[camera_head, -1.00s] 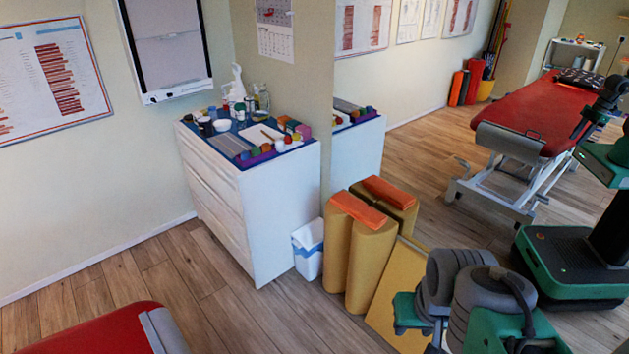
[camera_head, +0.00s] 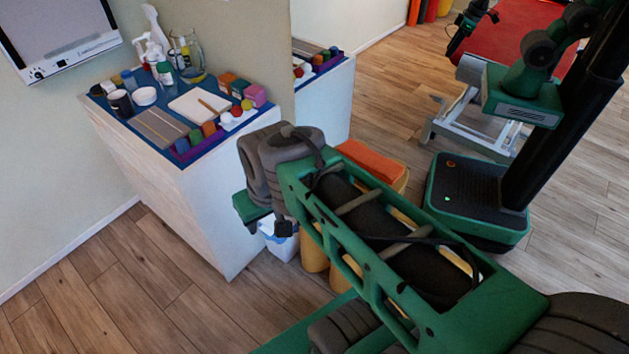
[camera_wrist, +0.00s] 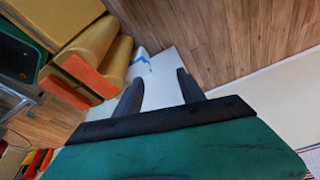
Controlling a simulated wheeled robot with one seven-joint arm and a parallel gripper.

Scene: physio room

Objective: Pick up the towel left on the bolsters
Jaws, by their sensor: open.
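The folded orange towel (camera_wrist: 90,76) lies across the ends of the upright yellow bolsters (camera_wrist: 112,62), left of my fingers in the wrist view. A second orange strip beside it appears to be its mirror reflection (camera_wrist: 62,92). My gripper (camera_wrist: 160,76) is open and empty, apart from the towel, with the white cabinet behind its fingers. In the head view my arm covers most of the bolsters and the towel. The orange strip above the arm looks like the reflection (camera_head: 372,161). My fingers are not clear there.
A white cabinet (camera_head: 190,205) with bottles, a jug and coloured blocks on top stands close left of my arm. A small white bin (camera_head: 280,241) sits beside it. The wall mirror (camera_head: 345,20) reflects the room and my body. Wooden floor (camera_head: 140,290) is clear at lower left.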

